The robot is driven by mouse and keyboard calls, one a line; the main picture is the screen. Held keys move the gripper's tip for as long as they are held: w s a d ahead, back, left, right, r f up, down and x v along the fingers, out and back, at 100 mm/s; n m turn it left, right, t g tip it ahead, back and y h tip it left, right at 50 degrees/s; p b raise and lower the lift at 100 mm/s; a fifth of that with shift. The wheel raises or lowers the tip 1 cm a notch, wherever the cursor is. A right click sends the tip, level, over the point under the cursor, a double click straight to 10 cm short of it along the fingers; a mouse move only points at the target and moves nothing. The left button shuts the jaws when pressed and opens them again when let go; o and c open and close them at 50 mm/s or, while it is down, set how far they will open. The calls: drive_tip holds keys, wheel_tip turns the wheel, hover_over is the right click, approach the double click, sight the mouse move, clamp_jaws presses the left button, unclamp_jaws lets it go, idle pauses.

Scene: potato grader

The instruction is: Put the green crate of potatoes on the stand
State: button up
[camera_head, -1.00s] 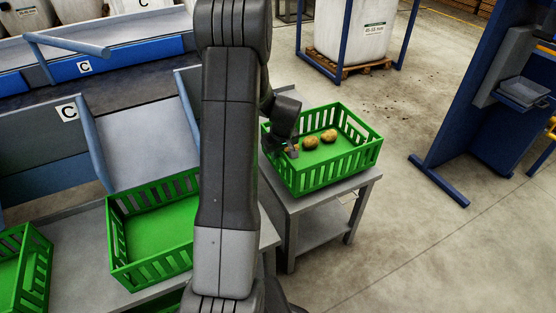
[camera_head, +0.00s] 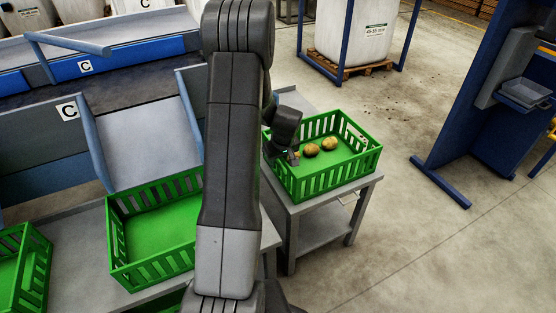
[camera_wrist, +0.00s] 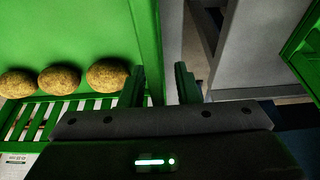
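The green crate (camera_head: 330,182) holds potatoes (camera_head: 311,150) and sits upright on a grey stand (camera_head: 292,238) right of my arm. In the wrist view the potatoes (camera_wrist: 60,79) lie in a row of three beside the crate's slatted wall. My gripper (camera_head: 290,160) is at the crate's left wall, partly hidden by my arm. In the wrist view my gripper (camera_wrist: 162,84) is open, its fingers apart, with the crate's wall rim (camera_wrist: 152,50) running between them, nearer the left finger. I cannot tell whether they touch.
An empty green crate (camera_head: 155,240) sits on a grey bench left of my arm, with another green crate (camera_head: 22,270) at far left. A blue frame (camera_head: 470,130) stands at right. A white bag (camera_head: 345,30) is on a pallet behind. The floor right of the stand is clear.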

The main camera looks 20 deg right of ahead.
drive_tip(key=p+v, duration=0.2)
drive_tip(key=v, duration=1)
drive_tip(key=shift+r, duration=0.1)
